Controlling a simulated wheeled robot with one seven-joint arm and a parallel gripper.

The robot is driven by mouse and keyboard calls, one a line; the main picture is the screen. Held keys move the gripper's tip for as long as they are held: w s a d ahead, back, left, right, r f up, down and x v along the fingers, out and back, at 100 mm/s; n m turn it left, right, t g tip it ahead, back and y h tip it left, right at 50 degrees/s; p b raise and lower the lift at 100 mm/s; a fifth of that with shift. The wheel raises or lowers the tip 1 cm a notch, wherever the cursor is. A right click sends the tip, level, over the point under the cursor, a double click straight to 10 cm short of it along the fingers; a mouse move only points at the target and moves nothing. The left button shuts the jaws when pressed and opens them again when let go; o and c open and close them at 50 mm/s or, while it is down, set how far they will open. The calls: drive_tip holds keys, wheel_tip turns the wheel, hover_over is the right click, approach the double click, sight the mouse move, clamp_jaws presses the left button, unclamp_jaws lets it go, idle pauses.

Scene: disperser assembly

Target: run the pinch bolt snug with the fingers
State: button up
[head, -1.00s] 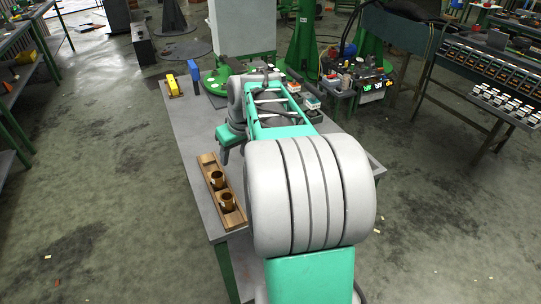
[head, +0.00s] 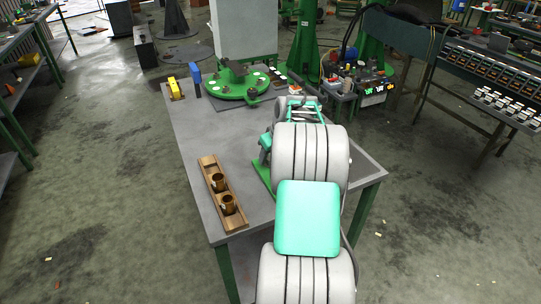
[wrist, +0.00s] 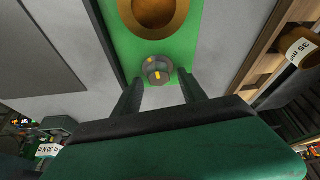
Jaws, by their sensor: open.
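The pinch bolt (wrist: 158,70), a grey head with yellow marks, sits on a green plate (wrist: 130,58) in the wrist view. A brass round part (wrist: 153,14) lies just beyond it, cut off by the top edge. My gripper (wrist: 161,78) is open, one dark finger on each side of the bolt head. A gap shows on both sides, so I see no grip on it. In the head view, an edge of green plate (head: 263,172) shows left of my arm. My arm hides the gripper and bolt there.
A green round fixture (head: 238,90), a blue post (head: 195,74) and a yellow piece (head: 174,87) stand at the far end. The table (head: 197,127) between is clear.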

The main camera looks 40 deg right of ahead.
drive_tip(key=shift+c, duration=0.6)
clamp_jaws()
drive_tip(key=shift+a+f+m+h+b, duration=0.1)
drive_tip(key=shift+m+h+b, duration=0.2)
drive_tip(key=shift+m+b, duration=0.5)
drive_tip(key=shift+m+h, duration=0.4)
drive_tip(key=shift+m, duration=0.8)
drive_tip(key=shift+o, duration=0.6)
unclamp_jaws()
